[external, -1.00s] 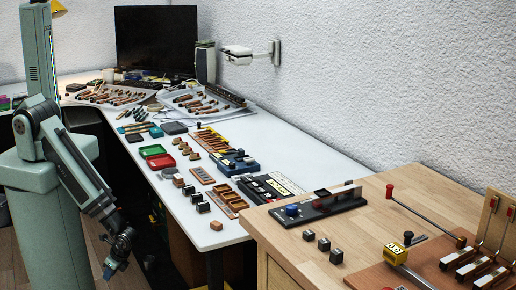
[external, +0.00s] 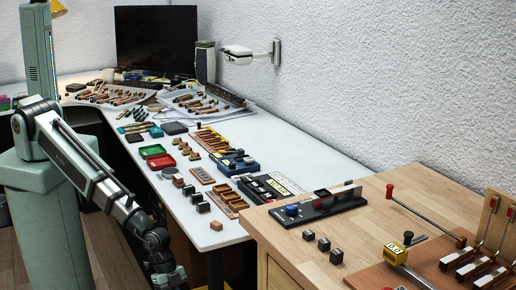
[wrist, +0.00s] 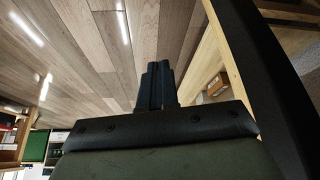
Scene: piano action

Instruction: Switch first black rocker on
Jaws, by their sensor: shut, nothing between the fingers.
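A black panel (external: 268,187) with small light and dark parts lies near the right end of the white table in the external view. These may be rockers, but they are too small for me to tell which is the first black one or how it is set. My gripper (wrist: 157,75) is shut and empty in the wrist view, with the wood floor beyond its fingers. In the external view my arm hangs left of the table, its lower end (external: 170,278) below the tabletop level and well away from the panel.
A blue device (external: 237,163) and red and green trays (external: 155,156) sit on the white table (external: 310,165). Small dark blocks (external: 203,207) lie near its front edge. The wooden bench (external: 390,215) on the right holds a black base with a blue knob (external: 292,210) and several levers.

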